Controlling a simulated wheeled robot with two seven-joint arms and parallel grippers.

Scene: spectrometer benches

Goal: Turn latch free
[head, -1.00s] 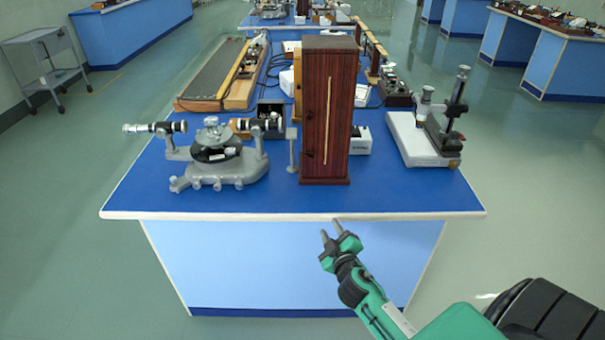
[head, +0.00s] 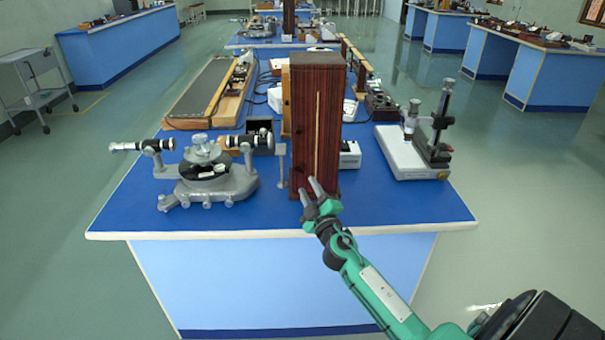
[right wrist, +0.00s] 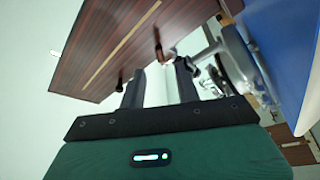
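A tall dark red wooden cabinet (head: 301,115) stands upright on the blue bench, with a pale vertical strip on its front. In the right wrist view the cabinet (right wrist: 95,40) appears tilted. A small dark fitting with a reddish tip (right wrist: 158,47) sits near its edge and may be the latch; another dark fitting (right wrist: 121,80) lies to the left. My right gripper (head: 309,187) is in front of the cabinet's lower part. In the wrist view its two fingers (right wrist: 158,82) are apart and empty, below the first fitting. My left gripper is not in view.
A grey spectrometer (head: 205,175) stands left of the cabinet, with a thin grey post (head: 282,165) close beside the cabinet. A microscope-like instrument on a white base (head: 410,155) stands at the right. The front bench edge (head: 200,235) is clear.

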